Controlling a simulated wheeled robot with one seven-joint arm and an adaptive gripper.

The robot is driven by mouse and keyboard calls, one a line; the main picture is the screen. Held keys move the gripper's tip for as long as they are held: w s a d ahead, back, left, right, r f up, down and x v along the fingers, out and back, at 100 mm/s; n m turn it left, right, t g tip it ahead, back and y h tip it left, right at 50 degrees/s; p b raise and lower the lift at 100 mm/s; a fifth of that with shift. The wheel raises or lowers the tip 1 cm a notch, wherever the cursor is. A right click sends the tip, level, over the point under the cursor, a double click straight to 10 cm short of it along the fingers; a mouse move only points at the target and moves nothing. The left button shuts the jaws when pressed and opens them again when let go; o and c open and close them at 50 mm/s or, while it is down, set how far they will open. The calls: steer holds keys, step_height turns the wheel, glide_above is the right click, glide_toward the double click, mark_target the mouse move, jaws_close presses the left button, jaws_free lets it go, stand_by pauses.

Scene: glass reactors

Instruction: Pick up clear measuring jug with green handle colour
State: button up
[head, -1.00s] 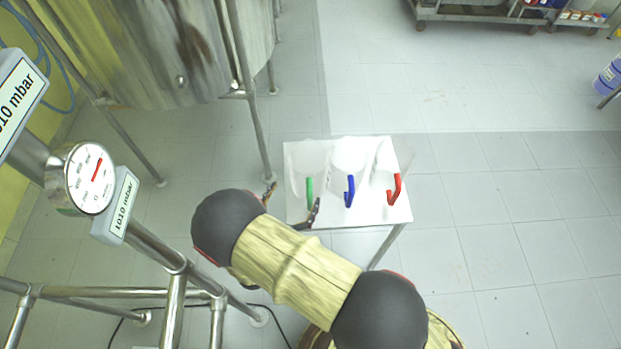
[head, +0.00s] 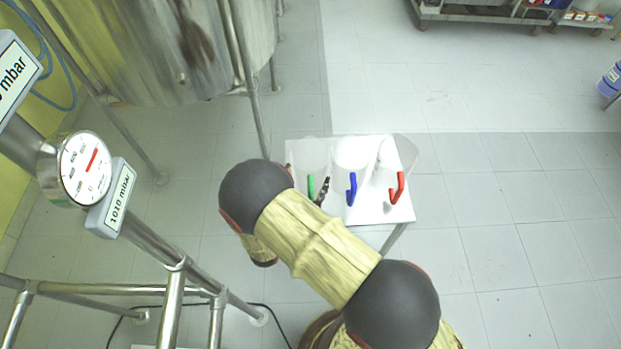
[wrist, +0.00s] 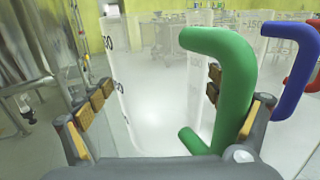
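The clear measuring jug with the green handle (head: 311,186) stands upright at the left on a small white table (head: 370,213). In the wrist view its green handle (wrist: 235,75) is large and close, in front of the right finger. My gripper (wrist: 158,85) is open, with its fingers on either side of the clear jug body. I cannot tell whether either finger touches the jug. In the head view my arm hides most of my gripper (head: 304,184); a dark finger shows just right of the green handle.
A clear jug with a blue handle (head: 351,189) stands just right of the green one. Another with a red handle (head: 397,187) stands further right. A steel tank (head: 160,50) on legs is at the left, with pipe railing and a pressure gauge (head: 84,168) nearer.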

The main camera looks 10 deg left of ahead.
steer(key=c, duration=0.8)
steer(key=shift+c, duration=0.2)
steer(key=shift+r, duration=0.1)
